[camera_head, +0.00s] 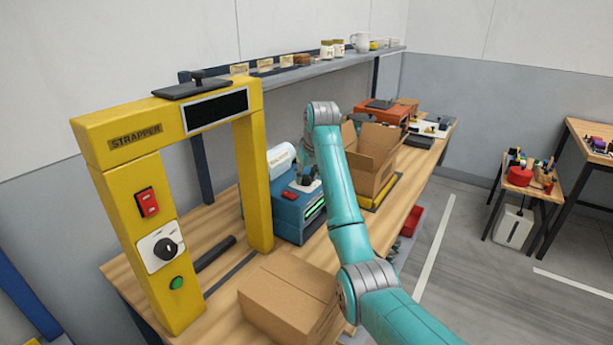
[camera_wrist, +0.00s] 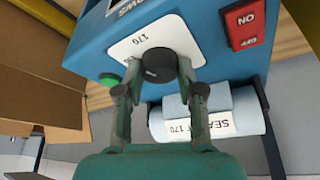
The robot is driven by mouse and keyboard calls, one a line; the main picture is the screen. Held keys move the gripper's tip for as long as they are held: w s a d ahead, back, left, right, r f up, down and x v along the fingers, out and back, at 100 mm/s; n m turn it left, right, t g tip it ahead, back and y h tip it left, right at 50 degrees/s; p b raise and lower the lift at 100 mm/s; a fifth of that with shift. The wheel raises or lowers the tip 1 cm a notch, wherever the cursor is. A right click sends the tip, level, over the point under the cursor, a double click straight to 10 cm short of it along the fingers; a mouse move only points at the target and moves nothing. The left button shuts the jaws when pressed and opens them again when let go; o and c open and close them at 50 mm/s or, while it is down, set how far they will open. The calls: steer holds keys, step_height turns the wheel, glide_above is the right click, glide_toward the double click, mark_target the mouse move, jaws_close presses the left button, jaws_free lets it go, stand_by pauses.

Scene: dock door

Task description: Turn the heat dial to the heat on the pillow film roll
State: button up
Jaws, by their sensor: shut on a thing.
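The heat dial (camera_wrist: 158,64) is a dark round knob on a white plate on the blue machine (camera_head: 288,217). In the wrist view, the plate's print is upside down and reads 170 at the edge above the knob. My gripper (camera_wrist: 160,82) is shut on the dial, a finger on each side. In the head view my gripper (camera_head: 306,180) is at the machine's top and the dial is mostly hidden. The pillow film roll (camera_head: 281,160) is pale and lies behind; in the wrist view its label (camera_wrist: 222,129) reads SEAL and 170. The dial's pointer is not clear.
A red ON/OFF switch (camera_wrist: 247,24) and a green button (camera_wrist: 107,79) are near the dial. An open cardboard box (camera_head: 368,165) stands right of my gripper. The yellow strapper (camera_head: 125,190), with its own dial (camera_head: 165,249), and a closed carton (camera_head: 287,300) stand closer.

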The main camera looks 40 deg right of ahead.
mark_target(306, 178)
steer(key=shift+m+g+h, duration=0.3)
steer(key=shift+m+h, duration=0.2)
steer(key=shift+m, duration=0.8)
steer(key=shift+f, duration=0.1)
steer(key=o, duration=1.1)
steer(key=shift+o, duration=0.2)
step_height(306, 178, up, 10)
steer(key=shift+s, duration=0.1)
